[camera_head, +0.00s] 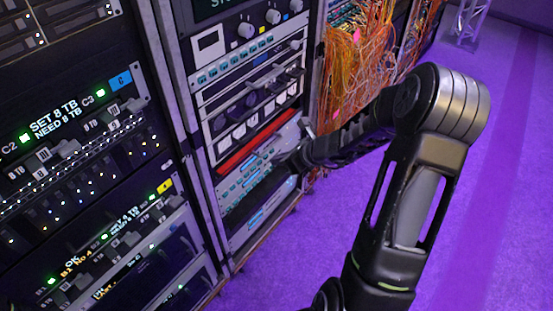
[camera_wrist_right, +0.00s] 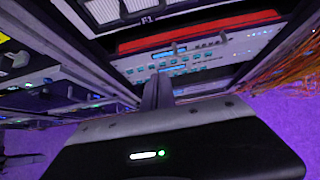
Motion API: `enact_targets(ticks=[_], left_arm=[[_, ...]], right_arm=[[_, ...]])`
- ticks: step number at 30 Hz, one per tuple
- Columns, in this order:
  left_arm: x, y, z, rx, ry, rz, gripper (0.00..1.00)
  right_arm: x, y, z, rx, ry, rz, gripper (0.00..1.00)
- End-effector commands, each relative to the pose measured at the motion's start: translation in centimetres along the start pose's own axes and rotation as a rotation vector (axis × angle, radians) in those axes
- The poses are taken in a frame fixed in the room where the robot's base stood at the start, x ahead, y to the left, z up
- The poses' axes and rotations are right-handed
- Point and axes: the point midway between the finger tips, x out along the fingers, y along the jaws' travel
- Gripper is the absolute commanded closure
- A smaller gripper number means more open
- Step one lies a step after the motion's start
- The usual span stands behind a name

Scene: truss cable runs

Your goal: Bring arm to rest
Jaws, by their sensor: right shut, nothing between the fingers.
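My right arm comes in from the lower right of the head view, bends at a high elbow and reaches left to the middle rack. My right gripper (camera_head: 281,159) is small and dark there, in front of the rack's lower panels, just below a red strip (camera_head: 250,142). In the right wrist view its fingers (camera_wrist_right: 158,92) are together with nothing between them, pointing at a pale panel with small buttons (camera_wrist_right: 185,62). I cannot tell whether the fingertips touch the panel. My left gripper is in neither view.
A dark rack with lit labels (camera_head: 70,122) stands close on the left. Orange cables (camera_head: 352,65) hang from the rack behind my forearm. A metal truss (camera_head: 470,22) stands at the far right. The purple floor (camera_head: 505,170) on the right is clear.

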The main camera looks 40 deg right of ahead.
Motion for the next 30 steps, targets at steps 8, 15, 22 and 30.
enact_targets(ticks=[8, 15, 22, 30], left_arm=[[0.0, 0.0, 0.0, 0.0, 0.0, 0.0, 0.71], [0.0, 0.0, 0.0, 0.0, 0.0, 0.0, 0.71], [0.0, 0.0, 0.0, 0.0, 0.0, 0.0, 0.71], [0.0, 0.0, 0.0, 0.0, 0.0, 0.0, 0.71]], right_arm=[[0.0, 0.0, 0.0, 0.0, 0.0, 0.0, 1.0], [0.0, -0.5, -1.9, -0.156, 0.077, -0.02, 1.0], [1.4, 4.0, -11.9, -0.813, 0.375, 0.15, 1.0], [6.4, 21.8, -19.6, -2.032, 0.214, 0.627, 1.0]])
